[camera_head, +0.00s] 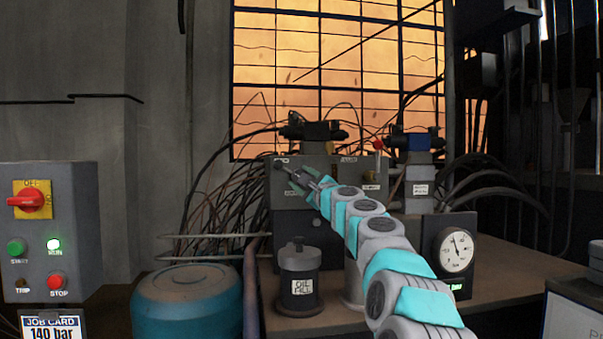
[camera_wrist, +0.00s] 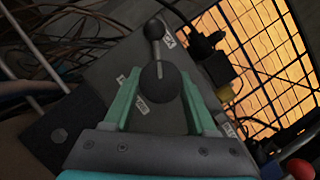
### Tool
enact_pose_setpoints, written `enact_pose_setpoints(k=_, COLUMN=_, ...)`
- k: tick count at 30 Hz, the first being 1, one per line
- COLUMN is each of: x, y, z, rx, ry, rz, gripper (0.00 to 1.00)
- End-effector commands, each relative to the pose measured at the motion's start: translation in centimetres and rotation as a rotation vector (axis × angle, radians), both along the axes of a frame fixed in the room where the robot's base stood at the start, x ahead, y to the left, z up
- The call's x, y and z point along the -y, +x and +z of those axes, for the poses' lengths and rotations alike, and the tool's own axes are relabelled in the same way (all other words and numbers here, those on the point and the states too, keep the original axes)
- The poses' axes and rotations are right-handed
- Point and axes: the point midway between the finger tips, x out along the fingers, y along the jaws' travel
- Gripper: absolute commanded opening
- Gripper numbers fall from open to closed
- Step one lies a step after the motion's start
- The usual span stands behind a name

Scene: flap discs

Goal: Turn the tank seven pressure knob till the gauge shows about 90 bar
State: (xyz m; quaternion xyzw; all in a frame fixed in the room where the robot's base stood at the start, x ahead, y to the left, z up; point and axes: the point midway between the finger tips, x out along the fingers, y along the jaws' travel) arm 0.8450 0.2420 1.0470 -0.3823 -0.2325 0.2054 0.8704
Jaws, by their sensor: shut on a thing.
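My gripper (camera_head: 303,180) reaches the front of a grey valve block (camera_head: 290,222) on the bench. In the wrist view, the green fingers of my gripper (camera_wrist: 159,88) are shut on a dark round knob (camera_wrist: 158,84), one on each side. A short lever with a dark ball end (camera_wrist: 154,29) sticks out above this knob.
A grey control box (camera_head: 50,235) with a red switch, buttons and a lit green lamp stands left. A job card (camera_head: 52,329) below it reads 140 bar. A blue drum (camera_head: 187,305) and loose cables are nearby.

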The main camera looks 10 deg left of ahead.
Motion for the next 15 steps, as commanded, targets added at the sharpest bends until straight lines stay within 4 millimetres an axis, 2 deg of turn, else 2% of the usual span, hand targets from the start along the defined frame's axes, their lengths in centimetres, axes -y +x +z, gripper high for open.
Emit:
enact_pose_setpoints(k=1, x=0.05, y=-0.01, z=0.49, rx=0.012, ry=-0.035, rz=-0.001, gripper=0.01)
enact_pose_setpoints(k=6, x=0.00, y=-0.03, z=0.43, rx=0.044, ry=-0.147, rz=0.000, gripper=0.01)
enact_pose_setpoints(k=15, x=-0.09, y=-0.03, z=0.25, rx=0.076, ry=-0.263, rz=0.001, gripper=0.01)
